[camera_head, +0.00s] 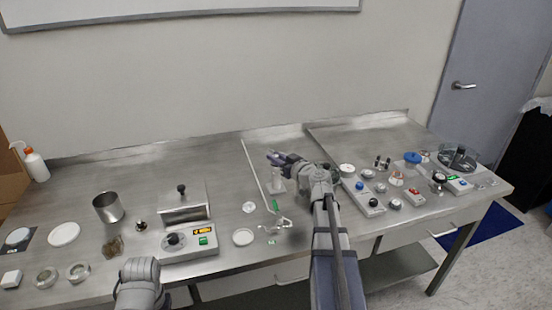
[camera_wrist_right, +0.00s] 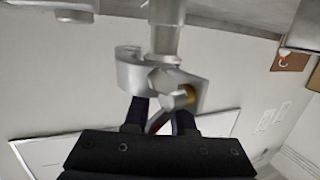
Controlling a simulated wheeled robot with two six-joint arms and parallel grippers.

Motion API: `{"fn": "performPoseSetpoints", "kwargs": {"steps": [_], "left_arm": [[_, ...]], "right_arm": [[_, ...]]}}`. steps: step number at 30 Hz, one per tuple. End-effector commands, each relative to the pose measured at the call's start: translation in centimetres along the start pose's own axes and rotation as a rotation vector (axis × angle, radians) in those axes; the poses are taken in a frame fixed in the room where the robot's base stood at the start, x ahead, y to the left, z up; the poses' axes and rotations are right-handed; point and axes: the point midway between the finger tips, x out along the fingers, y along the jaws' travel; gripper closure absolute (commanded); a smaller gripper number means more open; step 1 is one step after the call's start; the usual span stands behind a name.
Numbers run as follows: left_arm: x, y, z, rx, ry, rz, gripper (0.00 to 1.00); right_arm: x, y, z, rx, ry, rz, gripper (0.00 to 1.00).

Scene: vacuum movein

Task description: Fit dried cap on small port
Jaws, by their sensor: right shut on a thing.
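My right gripper (camera_head: 274,157) is over the middle of the bench, beside an upright grey metal fitting (camera_head: 277,184). In the right wrist view the black fingers (camera_wrist_right: 162,118) are shut on a silver clamp-like metal piece (camera_wrist_right: 128,70) with a hex nut and a brass-coloured end. A metal pipe (camera_wrist_right: 165,38) meets this piece; I cannot tell if they are joined. I cannot pick out the dried cap or the small port for certain. My left arm shows at the lower left, but its gripper is not discernible.
A green-marked glass piece (camera_head: 275,222) lies near the front. Several small parts and a blue-topped item (camera_head: 412,158) crowd the right side.

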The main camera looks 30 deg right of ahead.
Motion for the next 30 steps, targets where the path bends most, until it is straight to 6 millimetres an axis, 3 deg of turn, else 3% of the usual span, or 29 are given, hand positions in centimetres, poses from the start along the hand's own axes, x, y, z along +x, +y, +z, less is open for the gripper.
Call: {"fn": "performPoseSetpoints", "kwargs": {"steps": [8, 9, 18, 26, 30], "left_arm": [[0.0, 0.0, 0.0, 0.0, 0.0, 0.0, 0.5], [0.0, 0.0, 0.0, 0.0, 0.0, 0.0, 0.5], [0.0, 0.0, 0.0, 0.0, 0.0, 0.0, 0.5], [0.0, 0.0, 0.0, 0.0, 0.0, 0.0, 0.5], [-0.3, 0.0, 0.0, 0.0, 0.0, 0.0, 0.5]], "right_arm": [[0.0, 0.0, 0.0, -0.001, -0.001, 0.0, 1.0], [0.0, 0.0, 0.0, -0.001, -0.001, 0.0, 0.76], [0.0, 0.0, 0.1, -0.001, -0.001, 0.0, 0.42], [-0.2, 0.0, 0.1, -0.001, -0.002, 0.0, 0.42], [-1.7, -0.1, 0.0, -0.001, -0.002, 0.001, 0.42]]}}
